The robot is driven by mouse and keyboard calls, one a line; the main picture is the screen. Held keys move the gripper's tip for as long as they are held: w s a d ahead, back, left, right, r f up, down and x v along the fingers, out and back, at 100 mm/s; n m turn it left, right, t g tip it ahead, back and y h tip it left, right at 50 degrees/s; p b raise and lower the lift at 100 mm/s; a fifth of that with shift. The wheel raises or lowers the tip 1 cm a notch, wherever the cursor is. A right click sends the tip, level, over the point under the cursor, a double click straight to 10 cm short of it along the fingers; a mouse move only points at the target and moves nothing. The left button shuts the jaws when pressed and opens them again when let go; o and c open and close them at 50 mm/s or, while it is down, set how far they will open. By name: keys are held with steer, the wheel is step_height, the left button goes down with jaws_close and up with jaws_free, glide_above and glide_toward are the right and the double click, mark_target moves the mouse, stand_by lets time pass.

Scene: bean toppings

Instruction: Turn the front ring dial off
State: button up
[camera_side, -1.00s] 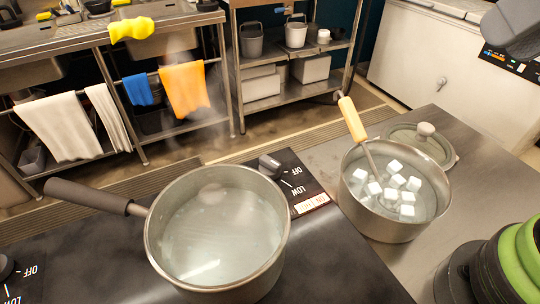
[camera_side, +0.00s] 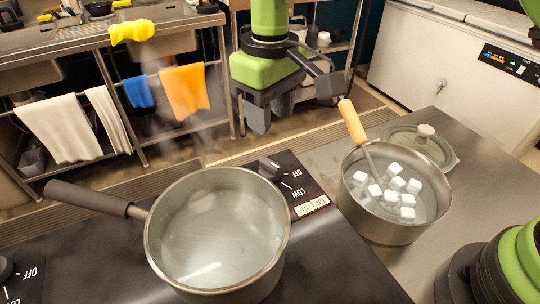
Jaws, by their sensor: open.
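A dark dial (camera_side: 270,168) sits on a black control panel (camera_side: 303,180) marked OFF and LOW, just behind the steaming pot (camera_side: 160,235) of water. A second dial (camera_side: 6,268), with its own OFF and LOW marks, is cut by the left edge. I cannot tell from this view which one is the front ring's. My gripper (camera_side: 293,108) hangs in the air above and behind the panel, its dark fingers spread apart. It is empty and touches nothing.
A smaller pot (camera_side: 362,218) with white cubes and a wooden-handled tool (camera_side: 352,120) stands on the steel counter at right. A glass lid (camera_side: 440,150) lies behind it. The large pot's long handle (camera_side: 85,198) sticks out left.

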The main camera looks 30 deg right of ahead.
mark_target(270, 162)
step_height(270, 162, down, 10)
steer(key=shift+r, duration=0.1)
stand_by(0.4)
steer(key=shift+c, duration=0.4)
jaws_close()
